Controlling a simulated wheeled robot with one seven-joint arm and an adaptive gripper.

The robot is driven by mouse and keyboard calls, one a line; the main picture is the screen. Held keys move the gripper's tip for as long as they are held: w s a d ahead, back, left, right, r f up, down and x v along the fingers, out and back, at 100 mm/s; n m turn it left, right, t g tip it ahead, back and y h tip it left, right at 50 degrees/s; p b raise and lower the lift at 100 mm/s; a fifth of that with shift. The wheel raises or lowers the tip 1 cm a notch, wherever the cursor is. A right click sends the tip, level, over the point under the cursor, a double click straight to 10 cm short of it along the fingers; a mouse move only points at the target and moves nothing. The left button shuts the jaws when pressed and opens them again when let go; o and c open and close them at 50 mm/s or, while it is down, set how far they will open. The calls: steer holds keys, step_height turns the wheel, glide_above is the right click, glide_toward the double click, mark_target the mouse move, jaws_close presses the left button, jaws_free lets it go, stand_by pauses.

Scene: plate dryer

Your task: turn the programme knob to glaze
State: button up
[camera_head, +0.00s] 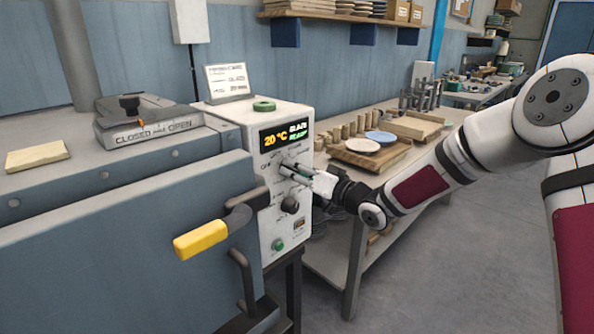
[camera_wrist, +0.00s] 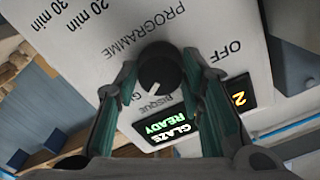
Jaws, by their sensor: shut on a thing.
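The programme knob (camera_wrist: 161,72) is black and round with a white mark, on the kiln's pale control panel (camera_wrist: 90,75). Its mark points down in the wrist view, towards the BISQUE and "G…" lettering; a finger partly hides the "G…" word. My gripper (camera_wrist: 160,64) is shut on the knob, one green-lined finger on each side. In the head view my gripper (camera_head: 290,171) reaches the panel from the right and hides most of this knob. The display (camera_head: 286,134) reads 20 °C, GLAZE, READY; it shows in the wrist view (camera_wrist: 170,129) too.
A second dark knob (camera_head: 290,204) and a green button (camera_head: 278,245) sit lower on the panel. A yellow-gripped handle (camera_head: 201,240) juts out at the kiln front. A workbench (camera_head: 330,257) with plates stands behind my arm. Open floor lies at right.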

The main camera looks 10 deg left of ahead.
steer(key=shift+f, duration=0.15)
steer(key=o, duration=1.2)
steer(key=shift+c, duration=0.2)
steer(key=v, duration=1.2)
